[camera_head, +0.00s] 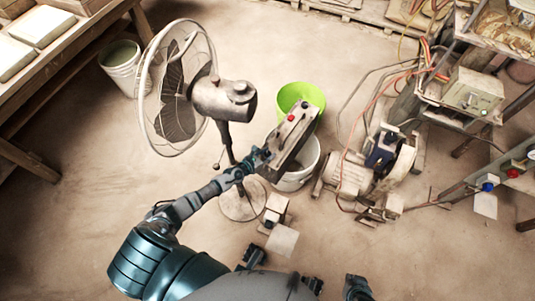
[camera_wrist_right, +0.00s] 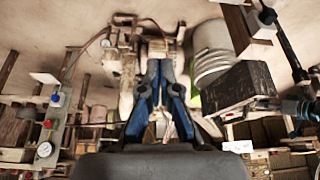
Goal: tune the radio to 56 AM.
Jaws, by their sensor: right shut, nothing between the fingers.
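The radio (camera_head: 293,132) is a dark, boxy unit with a light top panel and a red knob (camera_head: 290,118). It is tilted and appears held up in front of the buckets in the head view. My left gripper (camera_head: 260,158) is at its lower left side and appears closed on it; the fingertips are small and partly hidden. A dark box that looks like the radio (camera_wrist_right: 238,86) is right of my right gripper (camera_wrist_right: 160,68) in the right wrist view. My right gripper is shut and empty, apart from that box. The tuning display is not readable.
A standing fan (camera_head: 180,85) is left of the radio. A green bucket (camera_head: 312,92) and a white bucket (camera_head: 308,170) are behind and below it. A motor machine (camera_head: 355,178) and cabled equipment (camera_head: 470,92) stand to the right. Open floor (camera_head: 370,255) lies at lower right.

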